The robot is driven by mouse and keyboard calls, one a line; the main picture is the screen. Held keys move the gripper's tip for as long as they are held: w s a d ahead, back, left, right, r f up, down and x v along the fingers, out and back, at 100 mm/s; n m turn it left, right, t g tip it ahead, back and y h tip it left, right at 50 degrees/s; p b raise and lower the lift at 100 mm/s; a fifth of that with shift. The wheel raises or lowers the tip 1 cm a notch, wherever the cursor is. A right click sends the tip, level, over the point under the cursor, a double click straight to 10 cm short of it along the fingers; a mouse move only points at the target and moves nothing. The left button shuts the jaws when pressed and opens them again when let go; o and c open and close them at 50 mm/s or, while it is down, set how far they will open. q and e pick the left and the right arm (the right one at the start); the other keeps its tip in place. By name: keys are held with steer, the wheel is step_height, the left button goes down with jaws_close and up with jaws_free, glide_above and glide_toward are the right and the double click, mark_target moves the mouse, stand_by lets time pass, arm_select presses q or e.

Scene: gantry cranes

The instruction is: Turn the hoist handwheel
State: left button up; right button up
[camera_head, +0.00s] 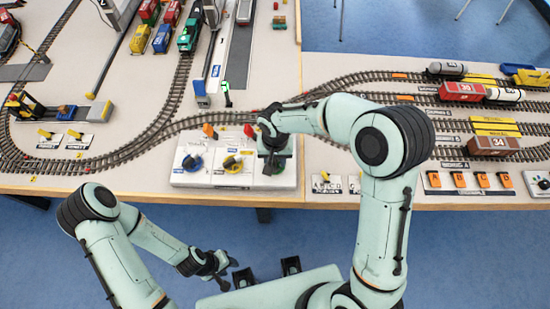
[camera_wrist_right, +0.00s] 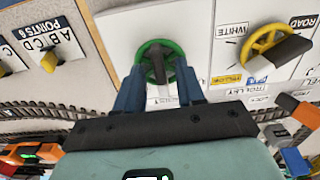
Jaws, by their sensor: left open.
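A white control panel (camera_head: 208,180) at the table's front edge carries several handwheels. A blue wheel (camera_head: 193,163) is at its left and a yellow wheel (camera_head: 233,163) in its middle. My right gripper (camera_head: 273,163) points down over the panel's right part and hides the wheel there. In the right wrist view that wheel is green (camera_wrist_right: 171,46) with a dark handle. My right gripper (camera_wrist_right: 160,82) has its fingertips apart at the wheel's near rim, either side of the handle; contact is unclear. Labels near the green wheel are mostly hidden. My left gripper (camera_head: 229,271) is open and empty, off the table.
In the right wrist view the yellow wheel (camera_wrist_right: 268,45) stands to the right of the green one. A points panel (camera_wrist_right: 45,45) with yellow levers is at the left. Model tracks (camera_head: 130,148) with trains run behind the panel. Blue floor lies in front of the table.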

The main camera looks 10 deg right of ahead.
jaws_close()
steer(key=shift+n, duration=0.3)
steer(key=n, duration=0.4)
steer(key=shift+d, duration=0.1)
steer(key=shift+n, duration=2.5)
jaws_free()
